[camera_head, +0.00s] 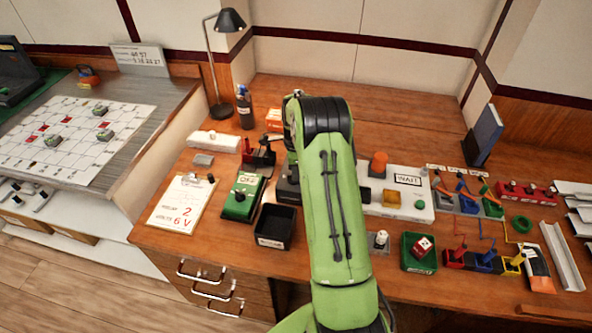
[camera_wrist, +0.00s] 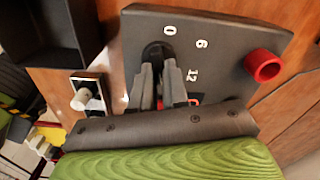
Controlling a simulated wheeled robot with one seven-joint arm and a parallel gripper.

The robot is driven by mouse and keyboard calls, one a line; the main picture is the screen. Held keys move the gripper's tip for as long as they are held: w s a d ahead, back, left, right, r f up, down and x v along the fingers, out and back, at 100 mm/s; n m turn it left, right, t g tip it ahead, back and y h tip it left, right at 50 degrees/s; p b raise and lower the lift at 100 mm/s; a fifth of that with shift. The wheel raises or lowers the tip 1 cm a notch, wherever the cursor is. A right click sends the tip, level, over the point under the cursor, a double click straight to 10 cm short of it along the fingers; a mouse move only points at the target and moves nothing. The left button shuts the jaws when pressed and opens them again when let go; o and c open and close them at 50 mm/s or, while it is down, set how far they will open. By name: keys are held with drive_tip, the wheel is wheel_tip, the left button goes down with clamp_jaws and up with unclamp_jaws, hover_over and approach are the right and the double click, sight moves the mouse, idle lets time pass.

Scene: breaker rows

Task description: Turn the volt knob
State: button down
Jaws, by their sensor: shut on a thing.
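In the wrist view a dark panel (camera_wrist: 225,40) carries the marks 0, 6 and 12 beside a black knob (camera_wrist: 156,50). My gripper (camera_wrist: 160,75) is closed on this knob, with its two grey fingers over it. The fingers hide much of the knob, so its exact pointer direction cannot be read. A red ring-shaped part (camera_wrist: 262,66) stands at the panel's right side. In the head view my green arm covers the gripper and the knob. Only a dark edge of what may be the panel (camera_head: 287,188) shows left of the arm.
A clipboard (camera_head: 181,203) reads 2 and 6 V. A green meter box (camera_head: 243,197) and a black bin (camera_head: 262,240) stand left of my arm. A white panel (camera_head: 417,207) and a small toggle switch (camera_head: 379,241) are on the right.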

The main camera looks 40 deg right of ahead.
drive_tip(key=n, duration=0.4)
drive_tip(key=shift+w+r+n+p, duration=0.1)
drive_tip(key=shift+w+n+p, duration=0.05)
drive_tip(key=shift+n+p, duration=0.2)
drive_tip(key=n, duration=0.5)
drive_tip(key=shift+w+n, duration=0.2)
drive_tip(key=shift+n, duration=0.05)
drive_tip(key=n, duration=0.4)
drive_tip(key=shift+w+n+p, duration=0.1)
drive_tip(key=shift+n+p, duration=0.2)
drive_tip(key=n, duration=0.4)
drive_tip(key=shift+w+a+n, duration=0.1)
drive_tip(key=shift+n, duration=0.2)
drive_tip(key=c, duration=1.1)
unclamp_jaws()
drive_tip(key=shift+c, duration=0.2)
